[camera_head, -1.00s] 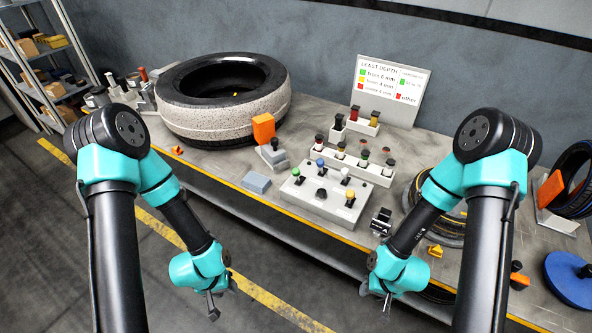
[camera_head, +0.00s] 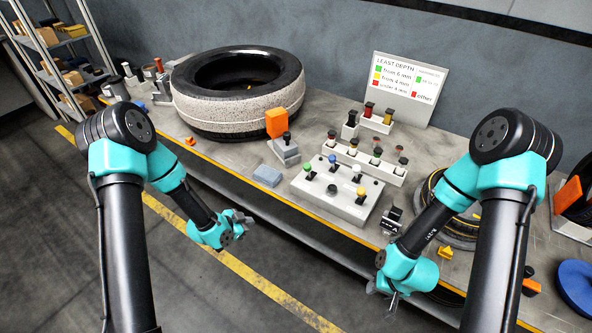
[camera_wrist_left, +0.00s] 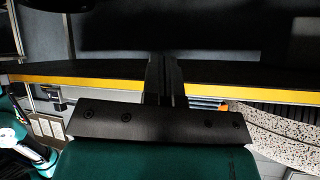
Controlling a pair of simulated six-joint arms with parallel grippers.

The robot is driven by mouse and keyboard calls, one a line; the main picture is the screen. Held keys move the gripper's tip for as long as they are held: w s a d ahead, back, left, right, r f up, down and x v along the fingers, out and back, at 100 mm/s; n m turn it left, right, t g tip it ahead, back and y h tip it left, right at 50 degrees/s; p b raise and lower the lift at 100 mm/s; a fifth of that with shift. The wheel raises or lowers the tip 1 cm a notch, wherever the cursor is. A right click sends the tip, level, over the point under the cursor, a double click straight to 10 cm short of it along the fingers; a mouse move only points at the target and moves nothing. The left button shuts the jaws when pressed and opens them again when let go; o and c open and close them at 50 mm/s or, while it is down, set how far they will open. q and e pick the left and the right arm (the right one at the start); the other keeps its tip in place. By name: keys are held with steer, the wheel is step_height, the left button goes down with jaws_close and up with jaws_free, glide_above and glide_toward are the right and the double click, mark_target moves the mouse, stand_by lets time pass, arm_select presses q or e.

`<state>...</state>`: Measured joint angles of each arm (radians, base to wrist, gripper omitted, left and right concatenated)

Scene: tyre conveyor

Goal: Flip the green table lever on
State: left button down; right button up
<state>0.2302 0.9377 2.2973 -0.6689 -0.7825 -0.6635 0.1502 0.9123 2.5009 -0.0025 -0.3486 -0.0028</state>
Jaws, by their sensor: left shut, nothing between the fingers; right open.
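The green lever (camera_head: 307,168) has a round green knob and stands at the left end of a light grey control box (camera_head: 341,207) near the table's front edge. Which way it is tilted is too small to tell. My left gripper (camera_head: 246,221) is shut and empty, left of the box and in front of the table edge, apart from the lever. Its closed fingers (camera_wrist_left: 163,80) also show in the left wrist view, where the lever cannot be made out. My right gripper (camera_head: 383,296) is open, pointing down in front of the table, below and right of the box.
Blue (camera_head: 332,158), yellow (camera_head: 357,168) and white (camera_head: 361,192) knobs share the box. A grey block (camera_head: 267,176) and a block with an orange plate (camera_head: 276,123) lie left of it. The floor before the table is free.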

mark_target(308, 172)
arm_select(q)
steer(key=w+d+r+m+g+h, duration=0.1)
steer(key=w+r+m+h, duration=0.2)
steer(key=m, duration=0.9)
steer(key=w+d+r+m+g+h, duration=0.1)
steer(key=w+r+m+h, duration=0.3)
steer(key=r+m+h, duration=0.5)
steer(key=shift+d+r+m, duration=0.45)
steer(key=shift+r+m, duration=0.75)
steer(key=shift+m, duration=0.5)
steer(key=x, duration=1.4)
steer(key=shift+s, duration=0.2)
